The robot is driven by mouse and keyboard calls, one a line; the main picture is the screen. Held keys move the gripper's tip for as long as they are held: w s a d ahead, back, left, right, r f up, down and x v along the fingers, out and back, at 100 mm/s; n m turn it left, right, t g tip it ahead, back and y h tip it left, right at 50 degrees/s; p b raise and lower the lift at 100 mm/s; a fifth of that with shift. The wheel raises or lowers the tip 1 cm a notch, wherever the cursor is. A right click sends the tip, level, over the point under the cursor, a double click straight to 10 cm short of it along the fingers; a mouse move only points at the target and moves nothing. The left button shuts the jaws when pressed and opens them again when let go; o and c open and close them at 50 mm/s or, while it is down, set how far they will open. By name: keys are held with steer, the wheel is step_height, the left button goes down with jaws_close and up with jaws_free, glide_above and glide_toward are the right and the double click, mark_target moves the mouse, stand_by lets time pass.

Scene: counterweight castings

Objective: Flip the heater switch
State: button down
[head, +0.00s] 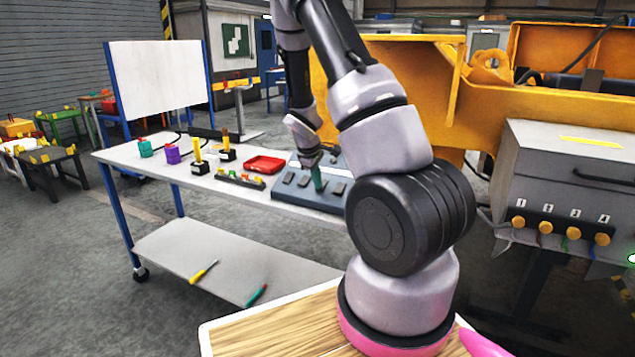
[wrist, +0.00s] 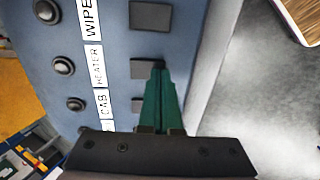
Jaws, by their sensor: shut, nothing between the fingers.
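The blue-grey switch panel (head: 283,196) lies on the white bench. In the wrist view the panel (wrist: 118,45) has white labels reading WIPE, HEATER and CAB, with dark square switches beside them. The heater switch (wrist: 142,68) is level with the HEATER label (wrist: 97,66). My gripper (wrist: 158,68) is shut and empty, its green fingers together. The fingertips overlap the heater switch's right edge in the picture; I cannot tell whether they touch it. In the head view my gripper (head: 317,184) points down over the panel. I cannot tell the switch's position.
Round dark knobs (wrist: 64,66) line the panel beside the labels. On the bench (head: 225,187) are a red tray (head: 264,165), a strip of coloured parts (head: 240,180) and small teal and purple blocks. A yellow machine (head: 400,75) stands behind my arm. A grey box (head: 565,185) with numbered connectors is at right.

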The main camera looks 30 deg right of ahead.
steer(key=shift+f, duration=0.15)
stand_by(0.3)
steer(key=shift+r, duration=0.8)
steer(key=shift+a+r, duration=0.1)
steer(key=shift+r, duration=0.05)
steer(key=s+a+r, duration=0.5)
steer(key=a+r, duration=0.1)
steer(key=r, duration=0.5)
steer(key=shift+a, duration=0.15)
